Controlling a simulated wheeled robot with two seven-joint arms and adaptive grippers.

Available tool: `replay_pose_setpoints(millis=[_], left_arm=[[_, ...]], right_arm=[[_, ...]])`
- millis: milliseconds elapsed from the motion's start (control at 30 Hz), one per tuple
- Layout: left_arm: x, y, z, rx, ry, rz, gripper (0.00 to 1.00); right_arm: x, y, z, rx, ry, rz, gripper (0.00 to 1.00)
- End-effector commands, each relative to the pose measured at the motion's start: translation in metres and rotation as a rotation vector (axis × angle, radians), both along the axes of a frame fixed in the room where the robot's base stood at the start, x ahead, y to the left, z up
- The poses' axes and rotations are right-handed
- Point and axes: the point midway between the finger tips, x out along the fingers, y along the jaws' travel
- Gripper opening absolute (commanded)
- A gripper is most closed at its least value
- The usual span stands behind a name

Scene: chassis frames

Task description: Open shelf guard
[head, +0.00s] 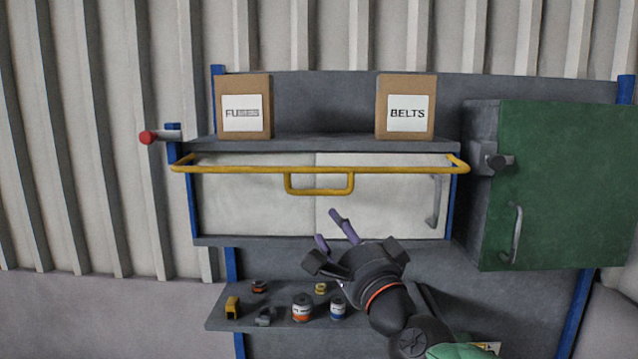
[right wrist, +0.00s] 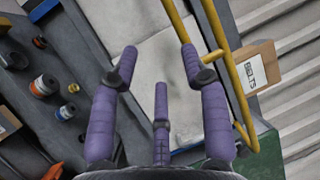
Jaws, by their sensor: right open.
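The shelf guard (head: 400,169) is a yellow bar running across the front of the upper shelf unit, with a U-shaped handle loop (head: 320,192) hanging at its middle. It also shows in the right wrist view (right wrist: 233,85), running down right of the fingers. My right gripper (head: 330,228) is open and empty in front of the unit, below and near the handle loop, apart from it in the head view. In the right wrist view its purple fingers (right wrist: 160,65) are spread with nothing between them. My left gripper is not in view.
Boxes marked FUSES (head: 243,108) and BELTS (head: 406,108) stand on the top shelf. A green cabinet (head: 560,185) juts out at the right. A red-ended lever (head: 148,137) is at the left. The lower shelf (head: 220,320) holds several small parts and cans.

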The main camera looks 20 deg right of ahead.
Motion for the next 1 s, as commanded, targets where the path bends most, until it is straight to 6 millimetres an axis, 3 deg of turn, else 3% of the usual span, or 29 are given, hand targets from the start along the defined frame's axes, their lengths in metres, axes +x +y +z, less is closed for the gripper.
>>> replay_pose_setpoints(millis=[67,267,700,1000], left_arm=[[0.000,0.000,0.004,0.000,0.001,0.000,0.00],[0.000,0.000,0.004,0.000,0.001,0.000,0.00],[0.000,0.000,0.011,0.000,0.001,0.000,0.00],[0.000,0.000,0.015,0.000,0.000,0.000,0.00]], right_arm=[[-0.007,-0.003,0.015,0.023,-0.019,0.002,0.46],[0.002,-0.003,0.021,0.031,-0.025,0.003,0.46],[0.069,0.006,0.038,0.029,-0.024,0.002,0.46],[0.093,0.008,0.045,0.030,-0.025,0.002,0.46]])
